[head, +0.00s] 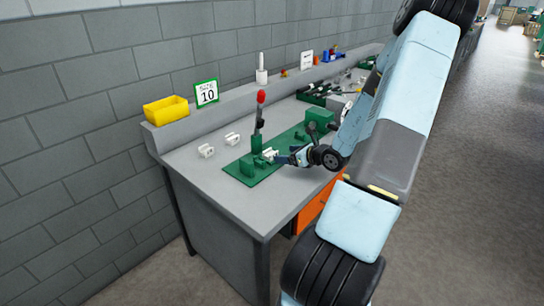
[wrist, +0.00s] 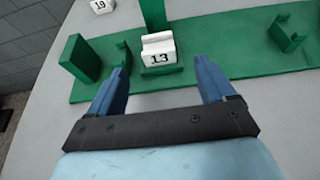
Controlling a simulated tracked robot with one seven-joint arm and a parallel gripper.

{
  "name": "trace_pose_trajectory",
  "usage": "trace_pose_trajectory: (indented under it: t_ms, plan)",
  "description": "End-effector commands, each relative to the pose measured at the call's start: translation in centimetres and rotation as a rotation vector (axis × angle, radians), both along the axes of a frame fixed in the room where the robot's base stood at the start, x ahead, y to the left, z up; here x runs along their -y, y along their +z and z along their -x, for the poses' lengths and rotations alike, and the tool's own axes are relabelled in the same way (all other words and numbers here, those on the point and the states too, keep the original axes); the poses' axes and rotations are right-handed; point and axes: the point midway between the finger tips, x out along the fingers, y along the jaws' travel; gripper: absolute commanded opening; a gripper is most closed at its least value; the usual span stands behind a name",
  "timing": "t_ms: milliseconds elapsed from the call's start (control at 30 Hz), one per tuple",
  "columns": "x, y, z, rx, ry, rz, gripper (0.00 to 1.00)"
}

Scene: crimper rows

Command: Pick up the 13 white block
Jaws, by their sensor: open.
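The white block marked 13 (wrist: 158,50) sits on a small green holder on the green plate in the wrist view. It also shows as a small white shape (head: 270,153) by my gripper in the head view, its number too small to read there. My gripper (wrist: 162,74) is open and empty. Its two blue fingers stand apart, with the block ahead of and between their tips. In the head view my gripper (head: 280,159) reaches in from the right, low over the plate, right beside the block.
The green plate (wrist: 232,48) carries green uprights and a red-handled lever tool (head: 260,112). A white block marked 19 (wrist: 100,5) lies beyond the plate. Two white blocks (head: 206,151) (head: 232,139) lie on the grey bench. A yellow bin (head: 166,111) and a "SIZE 10" sign (head: 206,93) stand behind.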

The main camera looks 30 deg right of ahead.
Motion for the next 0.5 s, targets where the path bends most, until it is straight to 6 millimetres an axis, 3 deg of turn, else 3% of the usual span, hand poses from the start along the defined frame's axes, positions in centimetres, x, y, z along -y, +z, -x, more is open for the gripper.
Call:
trace_pose_trajectory:
  t_ms: [267, 500]
  plan:
    - [-0.5, -0.6, -1.4, 0.001, -0.001, -0.001, 0.83]
    - [-1.6, -1.8, -4.1, 0.001, 0.000, -0.001, 0.83]
